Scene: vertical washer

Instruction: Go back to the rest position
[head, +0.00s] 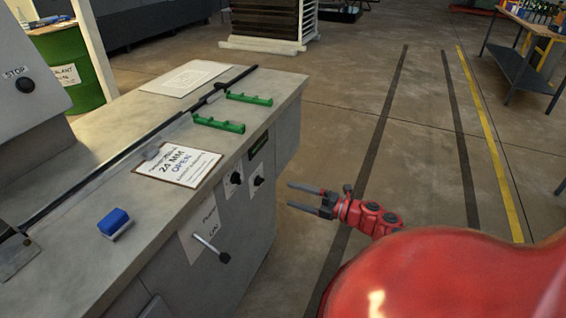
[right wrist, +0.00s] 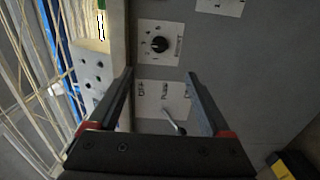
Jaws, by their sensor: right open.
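My right gripper (head: 312,202) shows in the head view to the right of the grey machine cabinet (head: 262,215), in the air over the floor. Its two dark fingers are apart with nothing between them, and they point left at the cabinet's front. In the right wrist view the open fingers (right wrist: 158,85) frame the grey panel, with a black knob (right wrist: 160,44) and a lever (right wrist: 174,122) beyond them. A gap shows between the fingers and the cabinet in the head view. My left gripper is not in view.
On the cabinet top lie a blue block (head: 113,222), a paper sign (head: 178,164) and green handles (head: 219,124). A lever (head: 212,250) juts from the cabinet front. A green drum (head: 68,68) stands behind. A workbench (head: 520,60) is at the far right. The floor between is clear.

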